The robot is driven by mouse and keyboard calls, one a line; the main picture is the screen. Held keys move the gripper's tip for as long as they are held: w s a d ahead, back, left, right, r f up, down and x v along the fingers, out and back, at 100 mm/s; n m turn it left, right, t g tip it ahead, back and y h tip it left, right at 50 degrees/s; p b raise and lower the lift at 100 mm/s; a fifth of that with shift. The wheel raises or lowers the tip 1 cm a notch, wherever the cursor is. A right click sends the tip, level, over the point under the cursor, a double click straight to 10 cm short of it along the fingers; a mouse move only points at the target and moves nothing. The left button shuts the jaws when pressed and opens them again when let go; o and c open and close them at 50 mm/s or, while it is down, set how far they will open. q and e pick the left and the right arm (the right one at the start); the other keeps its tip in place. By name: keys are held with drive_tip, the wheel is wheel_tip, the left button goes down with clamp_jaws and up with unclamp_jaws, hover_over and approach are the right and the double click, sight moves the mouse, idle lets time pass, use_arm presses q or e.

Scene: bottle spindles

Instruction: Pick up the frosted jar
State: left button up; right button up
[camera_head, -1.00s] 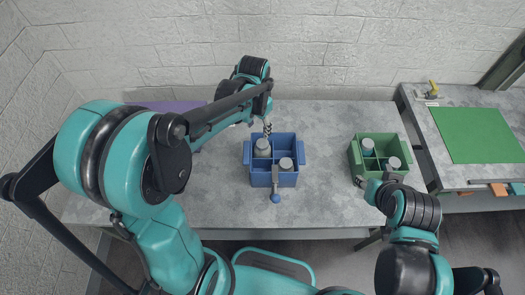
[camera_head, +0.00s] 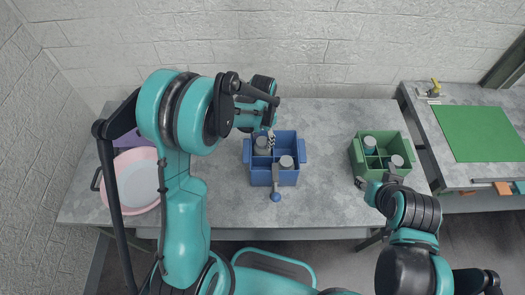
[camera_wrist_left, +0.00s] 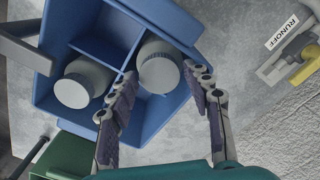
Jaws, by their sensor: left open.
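A blue divided crate (camera_head: 284,181) stands on the grey table and holds two pale grey-white jars. One jar (camera_head: 262,146) is in its back left compartment; the other (camera_head: 286,163) is front right. I cannot tell by surface which one is frosted. My left gripper (camera_head: 268,134) is at the back left jar and partly covers it. In the left wrist view my left gripper (camera_wrist_left: 161,75) is open, its fingertips on either side of that jar (camera_wrist_left: 160,68); contact is unclear. The other jar (camera_wrist_left: 84,82) sits beyond a divider. My right gripper (camera_head: 363,183) is by the green crate.
A green crate (camera_head: 354,156) with two similar jars stands to the right. A pink basin (camera_head: 137,193) is at the left. A lever with a blue ball (camera_head: 275,197) is at the blue crate's front. A tool labelled RUNOFF (camera_wrist_left: 290,45) lies beside the blue crate.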

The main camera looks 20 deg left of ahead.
use_arm(q)
clamp_jaws()
drive_tip(key=shift+r, duration=0.1)
